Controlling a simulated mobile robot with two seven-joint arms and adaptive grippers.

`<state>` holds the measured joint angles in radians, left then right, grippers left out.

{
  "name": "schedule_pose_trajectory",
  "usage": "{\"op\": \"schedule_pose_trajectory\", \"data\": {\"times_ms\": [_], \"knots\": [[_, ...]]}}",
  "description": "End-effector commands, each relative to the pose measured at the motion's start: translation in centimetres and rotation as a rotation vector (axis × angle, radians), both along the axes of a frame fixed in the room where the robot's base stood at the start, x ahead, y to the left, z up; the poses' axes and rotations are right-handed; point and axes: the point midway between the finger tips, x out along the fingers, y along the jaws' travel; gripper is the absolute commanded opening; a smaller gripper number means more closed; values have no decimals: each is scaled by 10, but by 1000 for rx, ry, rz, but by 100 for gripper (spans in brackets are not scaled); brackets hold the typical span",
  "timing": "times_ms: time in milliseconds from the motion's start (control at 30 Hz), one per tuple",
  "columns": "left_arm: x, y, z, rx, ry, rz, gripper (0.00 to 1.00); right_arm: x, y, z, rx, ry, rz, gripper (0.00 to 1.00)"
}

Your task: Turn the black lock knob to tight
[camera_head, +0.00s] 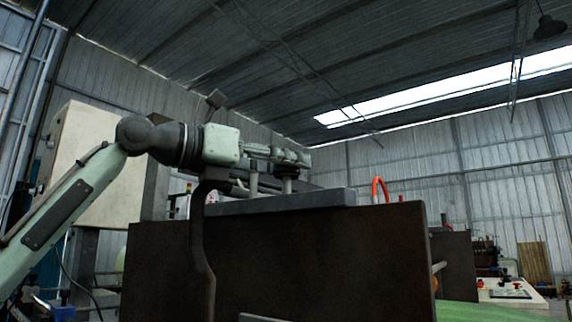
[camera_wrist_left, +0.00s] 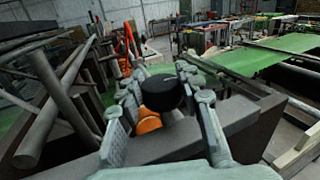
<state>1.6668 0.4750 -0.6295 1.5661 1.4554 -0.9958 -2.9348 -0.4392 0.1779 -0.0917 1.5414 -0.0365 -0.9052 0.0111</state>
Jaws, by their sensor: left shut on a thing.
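The black lock knob (camera_wrist_left: 161,92) is a round dark cap in the left wrist view, between the fingers of my left gripper (camera_wrist_left: 165,95). The fingers close on it from both sides. In the head view my left gripper (camera_head: 300,157) reaches from the left over the grey top plate (camera_head: 270,202) of a dark machine. An orange round part (camera_wrist_left: 148,122) shows just below the knob in the wrist view. My right gripper is not in either view.
The dark machine panel (camera_head: 280,265) fills the middle of the head view. A red-orange hook (camera_head: 380,188) stands at the plate's right. Grey bars (camera_wrist_left: 50,95) lie left in the wrist view. A green belt (camera_wrist_left: 245,61) runs at the right.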

Motion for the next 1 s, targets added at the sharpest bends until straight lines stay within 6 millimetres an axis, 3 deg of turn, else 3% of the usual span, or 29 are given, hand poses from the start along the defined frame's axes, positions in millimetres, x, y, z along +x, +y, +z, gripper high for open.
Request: {"op": "schedule_pose_trajectory", "data": {"times_ms": [367, 400, 567, 867, 1000], "knots": [[0, 0, 1, -3, -1, -3, 6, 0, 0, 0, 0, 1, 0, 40], [0, 0, 1, -3, -1, -3, 39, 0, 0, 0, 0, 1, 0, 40], [0, 0, 1, -1, -1, -3, 57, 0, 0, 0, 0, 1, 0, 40], [-1, 1, 0, 0, 0, -3, 57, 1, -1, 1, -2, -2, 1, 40], [-7, 13, 0, -1, 1, -2, 57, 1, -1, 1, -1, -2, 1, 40]]}}
